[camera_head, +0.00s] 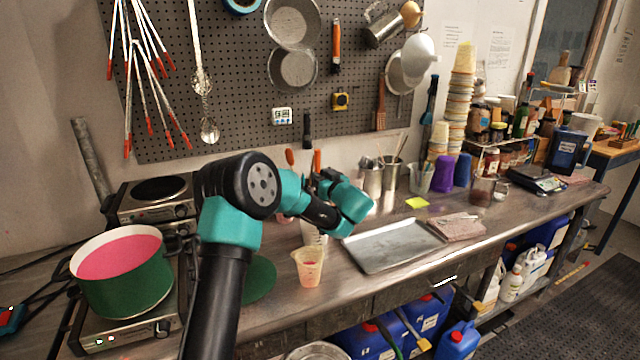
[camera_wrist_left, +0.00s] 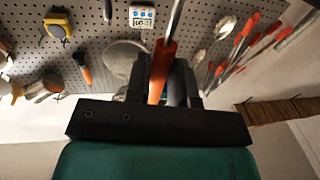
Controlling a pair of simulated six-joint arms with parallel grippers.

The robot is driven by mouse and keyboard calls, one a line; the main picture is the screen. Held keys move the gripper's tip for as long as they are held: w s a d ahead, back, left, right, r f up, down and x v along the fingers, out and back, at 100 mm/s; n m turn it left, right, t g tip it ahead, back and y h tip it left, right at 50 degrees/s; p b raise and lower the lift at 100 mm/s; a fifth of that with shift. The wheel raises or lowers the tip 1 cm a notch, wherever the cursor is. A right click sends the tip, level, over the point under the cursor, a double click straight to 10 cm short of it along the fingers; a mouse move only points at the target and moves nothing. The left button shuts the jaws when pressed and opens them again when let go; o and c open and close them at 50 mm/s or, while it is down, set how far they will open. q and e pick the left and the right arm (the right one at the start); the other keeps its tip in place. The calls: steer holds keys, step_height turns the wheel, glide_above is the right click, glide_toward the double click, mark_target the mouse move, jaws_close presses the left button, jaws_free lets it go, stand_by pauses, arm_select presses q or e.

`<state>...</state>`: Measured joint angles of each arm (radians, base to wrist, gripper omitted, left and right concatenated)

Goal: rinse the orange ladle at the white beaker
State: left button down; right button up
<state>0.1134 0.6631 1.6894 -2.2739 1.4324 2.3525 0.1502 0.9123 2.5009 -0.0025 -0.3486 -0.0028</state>
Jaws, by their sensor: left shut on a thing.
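My left gripper (camera_head: 318,184) is shut on an orange handle (camera_head: 317,160), which I take to be the orange ladle's. In the left wrist view the orange handle (camera_wrist_left: 160,72) stands between the fingers, with a grey shaft running up out of the picture. The ladle's bowl is not seen. A second orange handle (camera_head: 289,157) shows just left of the gripper, partly behind my arm. A pale beaker (camera_head: 311,234) stands below the gripper, partly hidden by it. A translucent beaker (camera_head: 308,270) with orange-pink liquid stands in front. My right gripper is not in view.
A green pot (camera_head: 126,290) of pink liquid sits on a hot plate at the left. A dark green disc (camera_head: 260,278) lies by my arm. A metal tray (camera_head: 392,247) and a folded cloth (camera_head: 455,227) lie to the right. Metal cups (camera_head: 393,173) with tools stand behind.

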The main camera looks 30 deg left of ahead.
arm_select(q)
step_height(320, 180, up, 9)
steer(key=shift+r, duration=0.15)
stand_by(0.8)
stand_by(3.2)
step_height(320, 180, down, 10)
steer(key=shift+s+f, duration=0.25)
steer(key=shift+s, duration=0.15)
stand_by(0.8)
steer(key=shift+d, duration=0.1)
steer(key=shift+w, duration=0.15)
steer(key=shift+w, duration=0.25)
steer(key=shift+s, duration=0.1)
stand_by(0.4)
steer(key=shift+s, duration=0.75)
